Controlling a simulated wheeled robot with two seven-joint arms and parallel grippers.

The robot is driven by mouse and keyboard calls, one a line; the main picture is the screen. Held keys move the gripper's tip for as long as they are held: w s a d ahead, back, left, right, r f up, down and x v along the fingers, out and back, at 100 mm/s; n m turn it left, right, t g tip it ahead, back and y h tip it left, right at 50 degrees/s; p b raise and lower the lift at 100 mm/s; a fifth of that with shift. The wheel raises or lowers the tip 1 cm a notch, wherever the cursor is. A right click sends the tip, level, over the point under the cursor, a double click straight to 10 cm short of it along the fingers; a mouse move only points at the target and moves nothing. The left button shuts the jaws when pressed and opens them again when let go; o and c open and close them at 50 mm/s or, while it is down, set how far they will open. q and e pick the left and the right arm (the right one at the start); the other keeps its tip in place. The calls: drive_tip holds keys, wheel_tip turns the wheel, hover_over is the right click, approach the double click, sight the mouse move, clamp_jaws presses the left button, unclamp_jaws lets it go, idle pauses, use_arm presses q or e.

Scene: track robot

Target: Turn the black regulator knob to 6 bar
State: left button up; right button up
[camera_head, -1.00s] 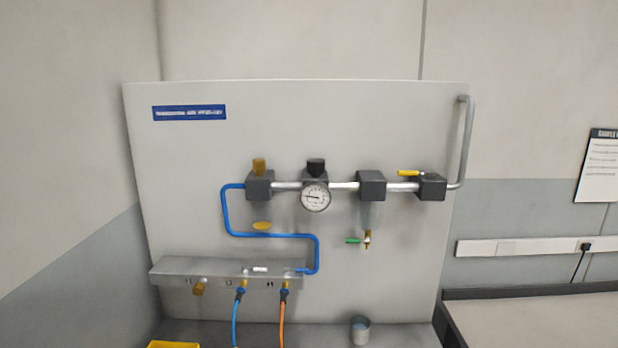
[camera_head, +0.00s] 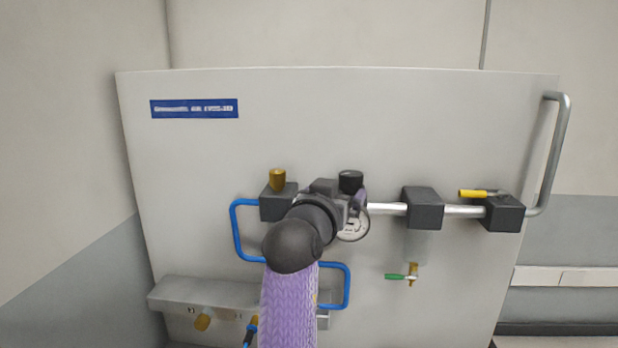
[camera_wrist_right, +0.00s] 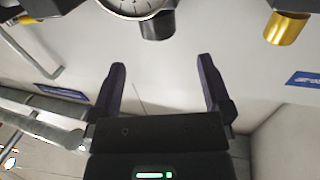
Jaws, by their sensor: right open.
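The black regulator knob (camera_head: 351,181) stands upright on the pipe line, partly overlapped by my right gripper (camera_head: 350,198). In the right wrist view the knob (camera_wrist_right: 157,26) lies beyond the open fingertips, roughly in line with the gap between them and apart from both. My right gripper (camera_wrist_right: 161,64) is open and empty there. The round white pressure gauge (camera_head: 352,229) is half hidden behind the gripper; it also shows cut off in the wrist view (camera_wrist_right: 135,8). Its reading cannot be made out. My left gripper is out of view.
A brass knob (camera_head: 277,180) is left of the regulator. A dark block (camera_head: 423,208), a green-handled drain valve (camera_head: 402,277) and a yellow-handled valve (camera_head: 480,193) are to the right. Blue tubing (camera_head: 239,240) and a grey manifold (camera_head: 180,292) lie below left.

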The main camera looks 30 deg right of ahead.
sight(348, 181)
drive_tip(key=p+x, duration=0.2)
drive_tip(key=x, duration=0.6)
drive_tip(key=shift+s+d, duration=0.1)
drive_tip(key=shift+d, duration=0.15)
drive_tip(key=shift+w+d, duration=0.3)
drive_tip(key=shift+d, duration=0.05)
